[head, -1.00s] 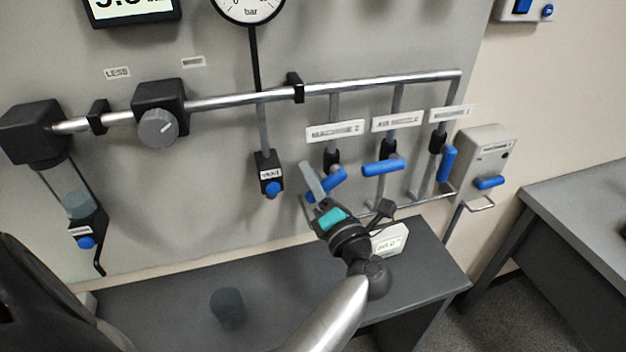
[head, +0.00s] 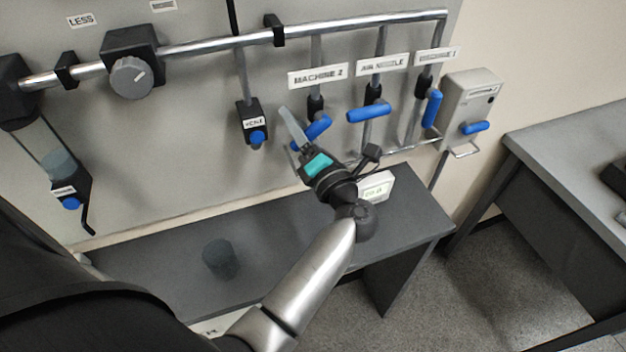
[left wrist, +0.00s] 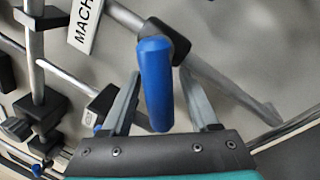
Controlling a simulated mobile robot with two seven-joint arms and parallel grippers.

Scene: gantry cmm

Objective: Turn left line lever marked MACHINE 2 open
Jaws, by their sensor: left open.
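The MACHINE 2 lever (head: 317,129) has a blue handle and sits on the left drop line, below the label MACHINE 2 (head: 318,76). In the head view its handle is tilted, up to the right. My left gripper (head: 291,136) is at this lever, its fingers partly covering the handle. In the left wrist view the blue handle (left wrist: 155,84) lies between the two open fingers (left wrist: 165,108), with a gap visible on each side. The handle's lower end reaches close to the gripper's palm. My right gripper is not in view.
The AIR NOZZLE lever (head: 369,114) and the MACHINE 1 lever (head: 432,108) are to the right. A vent valve (head: 250,122) is to the left.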

